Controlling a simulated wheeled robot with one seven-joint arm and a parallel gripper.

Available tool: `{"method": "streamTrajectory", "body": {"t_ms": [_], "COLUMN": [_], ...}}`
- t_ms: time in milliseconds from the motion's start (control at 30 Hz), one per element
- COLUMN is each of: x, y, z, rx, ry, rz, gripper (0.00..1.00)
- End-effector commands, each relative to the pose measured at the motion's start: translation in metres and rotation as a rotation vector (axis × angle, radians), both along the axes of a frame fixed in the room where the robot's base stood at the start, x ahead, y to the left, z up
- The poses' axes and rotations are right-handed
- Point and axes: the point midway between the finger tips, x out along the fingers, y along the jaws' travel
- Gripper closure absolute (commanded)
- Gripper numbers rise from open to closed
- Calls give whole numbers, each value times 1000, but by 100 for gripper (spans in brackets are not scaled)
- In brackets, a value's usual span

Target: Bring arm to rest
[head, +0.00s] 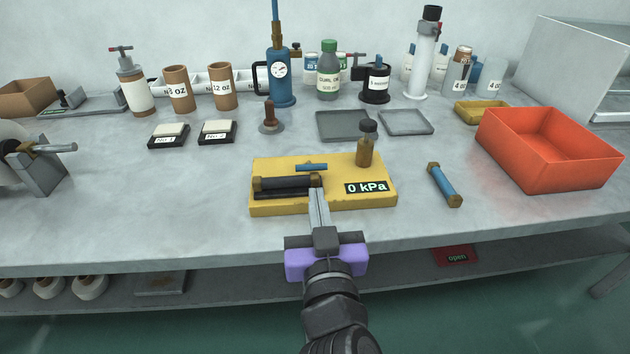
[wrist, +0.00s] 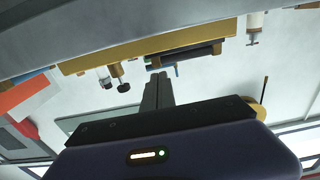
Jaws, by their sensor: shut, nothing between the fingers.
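My gripper (head: 319,200) is shut and empty. In the head view it points away from me over the front part of the yellow block (head: 285,207), its fingers close to the dark cylinder with brass ends (head: 285,183) on that block. I cannot tell whether the fingertips touch the cylinder. In the wrist view the gripper's fingers (wrist: 158,88) show pressed together, with the block's yellow edge (wrist: 110,55) above them. My arm reaches in from the bottom of the head view.
A blue cylinder with brass ends (head: 444,184) lies to the right, before an orange bin (head: 545,165). Bottles and cups line the back.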

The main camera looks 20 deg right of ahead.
Motion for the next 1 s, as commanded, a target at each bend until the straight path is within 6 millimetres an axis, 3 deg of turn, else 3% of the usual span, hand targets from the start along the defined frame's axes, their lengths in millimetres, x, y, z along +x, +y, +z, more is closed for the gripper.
{"method": "streamTrajectory", "body": {"t_ms": [167,467,667,800,1000], "x": [-14,-18,-13,-31,-73], "y": [5,7,38,57,64], "z": [-16,-18,0,-14,-43], "rx": [0,-16,-105,-149,-161], "ry": [0,-1,-45,-49,-40], "rz": [2,3,139,271,387], "gripper": [100,100,100,100,100]}}
